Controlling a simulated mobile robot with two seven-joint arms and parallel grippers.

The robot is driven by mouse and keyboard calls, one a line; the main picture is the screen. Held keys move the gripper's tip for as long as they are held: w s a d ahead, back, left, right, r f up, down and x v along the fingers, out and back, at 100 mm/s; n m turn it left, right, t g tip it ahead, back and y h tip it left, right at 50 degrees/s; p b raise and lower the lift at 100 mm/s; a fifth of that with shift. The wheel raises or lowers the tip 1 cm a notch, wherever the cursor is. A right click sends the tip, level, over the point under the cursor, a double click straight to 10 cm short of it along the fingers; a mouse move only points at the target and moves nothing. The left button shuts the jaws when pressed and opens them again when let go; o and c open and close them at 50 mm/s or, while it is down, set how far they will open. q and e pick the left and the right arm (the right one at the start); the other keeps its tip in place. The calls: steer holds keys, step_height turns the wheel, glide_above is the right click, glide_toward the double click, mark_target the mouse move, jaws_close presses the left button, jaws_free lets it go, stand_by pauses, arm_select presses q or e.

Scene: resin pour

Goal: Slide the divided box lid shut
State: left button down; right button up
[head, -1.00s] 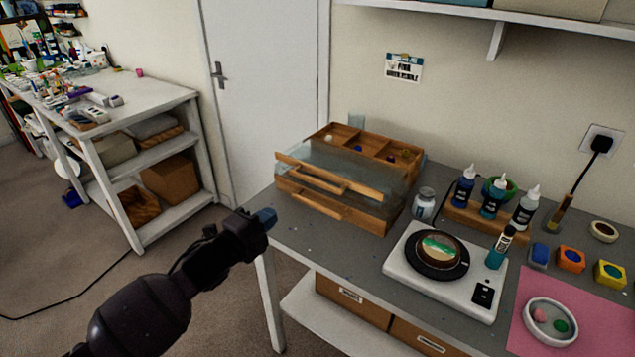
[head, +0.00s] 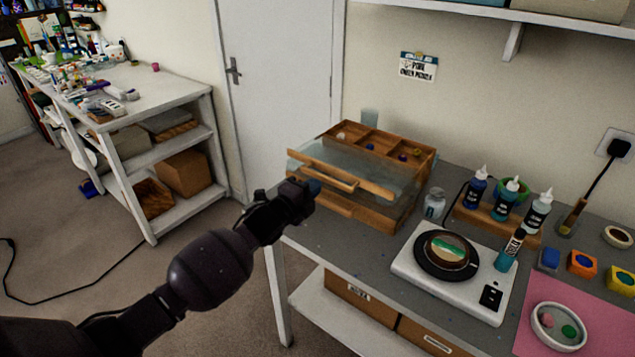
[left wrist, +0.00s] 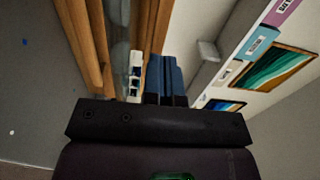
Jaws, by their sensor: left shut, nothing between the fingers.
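The divided wooden box (head: 421,166) stands on the grey table near the wall. Its clear lid (head: 382,173) has a wooden front bar with a handle (head: 334,180) and sits forward, toward the near left. The back compartments are uncovered and hold a few small coloured balls. My left gripper (head: 313,187) is shut and empty at the near left front of the box, close to the lid's bar; I cannot tell whether it touches. In the left wrist view its blue fingertips (left wrist: 165,78) are together, beside wooden strips of the box. My right gripper is not in view.
A small jar (head: 435,204) stands right of the box. Farther right are a white scale (head: 415,262) with a round mould, dye bottles (head: 507,200) on a wooden stand, and a pink mat (head: 600,325). The table's front left edge is clear.

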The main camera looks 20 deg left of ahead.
mark_target(334, 172)
arm_select(q)
steer(key=shift+x, duration=1.1)
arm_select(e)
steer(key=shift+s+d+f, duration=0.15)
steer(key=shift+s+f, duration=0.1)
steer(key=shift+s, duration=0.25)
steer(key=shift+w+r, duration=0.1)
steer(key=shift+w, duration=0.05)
arm_select(q)
steer(key=shift+w, duration=0.2)
steer(key=b+x, duration=0.4)
steer(key=x, duration=0.3)
steer(key=shift+w+d+f, duration=0.1)
steer(key=shift+f, duration=0.1)
steer(key=shift+w+d, duration=0.1)
steer(key=shift+w, duration=0.3)
steer(key=shift+r, duration=0.15)
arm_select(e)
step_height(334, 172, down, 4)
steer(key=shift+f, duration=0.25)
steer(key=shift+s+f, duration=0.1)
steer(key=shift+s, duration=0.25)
arm_select(q)
steer(key=shift+s, duration=0.15)
